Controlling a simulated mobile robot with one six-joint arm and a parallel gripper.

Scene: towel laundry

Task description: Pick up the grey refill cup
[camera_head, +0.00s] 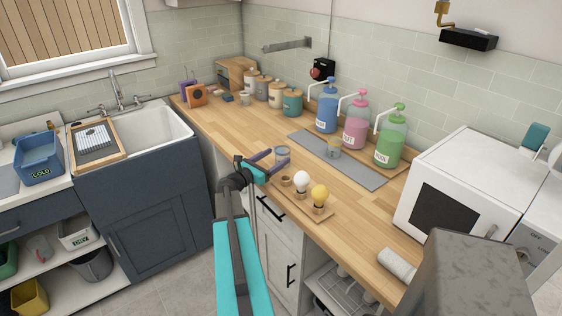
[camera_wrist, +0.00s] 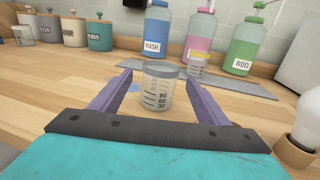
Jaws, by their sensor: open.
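The grey refill cup (camera_wrist: 159,92) is a clear measuring cup with a grey rim and dark graduation marks. It stands upright on the wooden counter and shows small in the head view (camera_head: 282,153). My gripper (camera_wrist: 156,75) is open, with its purple fingers on either side of the cup. In the wrist view the cup sits between the fingers, with a visible gap on each side. The gripper (camera_head: 277,156) is low over the counter's front part in the head view.
A second cup with a yellow band (camera_head: 333,148) stands on the grey mat (camera_head: 358,175) before the blue, pink and green pump bottles (camera_head: 389,142). Another small cup (camera_head: 244,100) stands near the canisters. Bulbs (camera_head: 320,194) sit on a wooden board right of my gripper.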

